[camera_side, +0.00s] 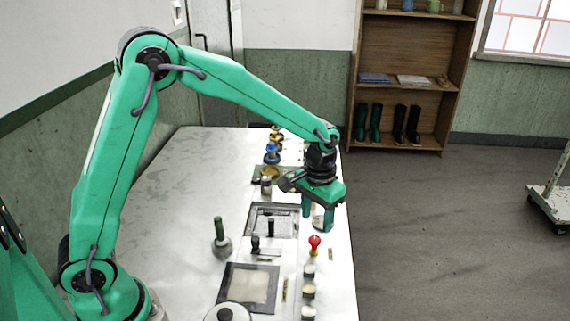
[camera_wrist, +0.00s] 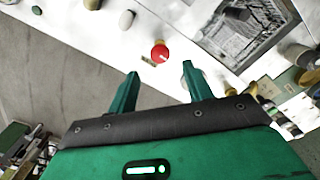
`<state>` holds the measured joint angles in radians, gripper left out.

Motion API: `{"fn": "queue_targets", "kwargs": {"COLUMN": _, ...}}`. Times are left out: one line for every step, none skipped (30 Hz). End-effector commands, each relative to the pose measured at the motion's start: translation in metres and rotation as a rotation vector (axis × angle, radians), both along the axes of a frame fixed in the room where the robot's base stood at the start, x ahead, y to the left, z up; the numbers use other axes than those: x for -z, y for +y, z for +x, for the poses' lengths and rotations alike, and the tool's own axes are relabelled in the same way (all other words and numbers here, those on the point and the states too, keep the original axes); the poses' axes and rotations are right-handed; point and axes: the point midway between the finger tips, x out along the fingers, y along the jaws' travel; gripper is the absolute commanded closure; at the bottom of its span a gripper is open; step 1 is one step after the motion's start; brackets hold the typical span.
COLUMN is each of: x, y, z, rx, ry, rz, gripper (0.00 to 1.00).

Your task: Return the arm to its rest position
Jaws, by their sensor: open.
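My green gripper (camera_side: 318,222) is at the end of my outstretched arm, above the right-hand edge of the white table (camera_side: 190,160). Its two fingers point down and stand apart with nothing between them. In the wrist view the gripper (camera_wrist: 163,82) is also open and empty. A red-topped knob (camera_side: 314,242) stands on the table just in front of the gripper in the side view, and it shows beyond the fingertips in the wrist view (camera_wrist: 160,51). A pale round thing beside the right finger is partly hidden by it.
Two dark-framed basins (camera_side: 273,220) (camera_side: 248,287) are set in the table. A dark-handled grey tool (camera_side: 221,240) stands left of them. Several small pots (camera_side: 309,290) line the near right edge. Blue and yellow items (camera_side: 272,152) stand at the far end. The table's left part is clear.

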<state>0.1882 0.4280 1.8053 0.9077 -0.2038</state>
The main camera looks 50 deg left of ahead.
Motion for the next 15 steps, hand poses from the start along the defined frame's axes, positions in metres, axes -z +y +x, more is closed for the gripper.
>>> {"fn": "queue_targets", "kwargs": {"x": -0.006, "y": 0.000, "z": 0.001, "rx": 0.000, "ry": -0.003, "rz": -0.001, "gripper": 0.50}}
{"fn": "queue_targets", "kwargs": {"x": -0.009, "y": 0.000, "z": 0.000, "rx": 0.000, "ry": -0.002, "rz": 0.000, "gripper": 0.50}}
{"fn": "queue_targets", "kwargs": {"x": -0.011, "y": 0.000, "z": 0.000, "rx": 0.000, "ry": -0.002, "rz": 0.000, "gripper": 0.50}}
{"fn": "queue_targets", "kwargs": {"x": -0.013, "y": 0.000, "z": 0.000, "rx": 0.000, "ry": -0.002, "rz": 0.000, "gripper": 0.50}}
{"fn": "queue_targets", "kwargs": {"x": -0.014, "y": 0.000, "z": 0.000, "rx": 0.000, "ry": -0.001, "rz": 0.000, "gripper": 0.50}}
{"fn": "queue_targets", "kwargs": {"x": -0.016, "y": 0.000, "z": 0.000, "rx": 0.000, "ry": -0.001, "rz": 0.000, "gripper": 0.50}}
{"fn": "queue_targets", "kwargs": {"x": -0.017, "y": 0.000, "z": 0.000, "rx": 0.000, "ry": 0.000, "rz": 0.000, "gripper": 0.50}}
{"fn": "queue_targets", "kwargs": {"x": -0.017, "y": 0.000, "z": 0.000, "rx": 0.000, "ry": 0.000, "rz": 0.000, "gripper": 0.50}}
{"fn": "queue_targets", "kwargs": {"x": -0.017, "y": 0.000, "z": 0.000, "rx": 0.000, "ry": 0.000, "rz": 0.000, "gripper": 0.50}}
{"fn": "queue_targets", "kwargs": {"x": -0.018, "y": 0.000, "z": 0.000, "rx": 0.000, "ry": 0.000, "rz": 0.000, "gripper": 0.50}}
{"fn": "queue_targets", "kwargs": {"x": -0.018, "y": 0.000, "z": 0.000, "rx": 0.000, "ry": 0.001, "rz": 0.000, "gripper": 0.50}}
{"fn": "queue_targets", "kwargs": {"x": -0.017, "y": 0.000, "z": 0.000, "rx": 0.000, "ry": 0.000, "rz": 0.000, "gripper": 0.50}}
{"fn": "queue_targets", "kwargs": {"x": -0.017, "y": 0.000, "z": 0.000, "rx": 0.000, "ry": 0.000, "rz": 0.000, "gripper": 0.50}}
{"fn": "queue_targets", "kwargs": {"x": -0.017, "y": 0.000, "z": 0.000, "rx": 0.000, "ry": 0.000, "rz": 0.000, "gripper": 0.50}}
{"fn": "queue_targets", "kwargs": {"x": -0.017, "y": 0.000, "z": 0.000, "rx": 0.000, "ry": 0.000, "rz": 0.000, "gripper": 0.50}}
